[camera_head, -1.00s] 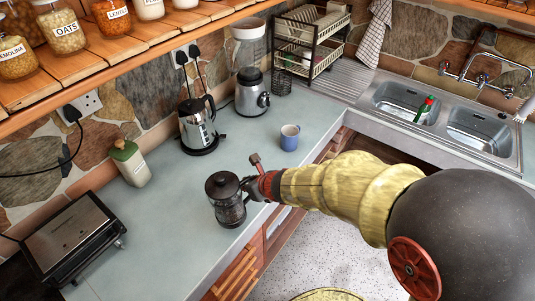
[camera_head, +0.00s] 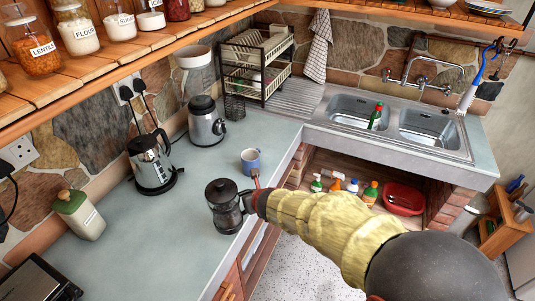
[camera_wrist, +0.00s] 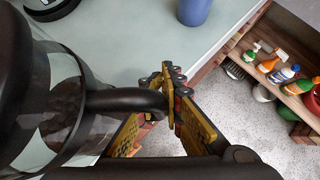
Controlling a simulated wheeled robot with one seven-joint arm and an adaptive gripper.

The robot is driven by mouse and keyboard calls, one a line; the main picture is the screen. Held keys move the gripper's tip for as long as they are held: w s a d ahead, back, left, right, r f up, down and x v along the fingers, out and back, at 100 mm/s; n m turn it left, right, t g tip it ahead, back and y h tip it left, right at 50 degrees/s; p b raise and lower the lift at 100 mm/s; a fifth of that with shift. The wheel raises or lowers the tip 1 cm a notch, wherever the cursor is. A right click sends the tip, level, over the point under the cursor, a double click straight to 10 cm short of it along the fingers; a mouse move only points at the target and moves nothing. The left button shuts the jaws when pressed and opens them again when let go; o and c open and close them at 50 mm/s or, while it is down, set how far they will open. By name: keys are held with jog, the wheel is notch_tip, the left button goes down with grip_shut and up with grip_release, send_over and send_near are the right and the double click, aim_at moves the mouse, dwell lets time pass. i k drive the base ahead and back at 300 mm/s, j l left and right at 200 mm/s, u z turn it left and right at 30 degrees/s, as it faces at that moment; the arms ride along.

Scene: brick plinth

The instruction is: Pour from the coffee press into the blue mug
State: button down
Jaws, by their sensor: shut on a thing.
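The coffee press (camera_head: 226,208) is dark with a clear body and black lid, upright near the counter's front edge. It fills the left of the wrist view (camera_wrist: 75,125), with dark contents behind the glass. My gripper (camera_head: 256,196) is shut on its handle (camera_wrist: 128,101); the yellow fingers (camera_wrist: 165,105) show around the handle in the wrist view. The blue mug (camera_head: 251,161) stands upright on the counter just behind and right of the press, apart from it. Its lower part shows at the top of the wrist view (camera_wrist: 195,8). Whether the press touches the counter is unclear.
A kettle (camera_head: 153,163) and a blender base (camera_head: 206,124) stand farther back on the counter (camera_head: 150,235). A dish rack (camera_head: 258,65) and sink (camera_head: 358,110) are beyond the mug. Bottles and a red basin (camera_head: 403,198) sit under the sink.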

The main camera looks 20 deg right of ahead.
aim_at(250, 158)
jog(key=z, duration=1.15)
jog(key=i+j+z, duration=0.15)
jog(key=i+j, duration=0.15)
jog(key=i, duration=0.2)
jog(key=i+j+z, duration=0.1)
jog(key=i+j, duration=0.25)
jog(key=i, duration=0.15)
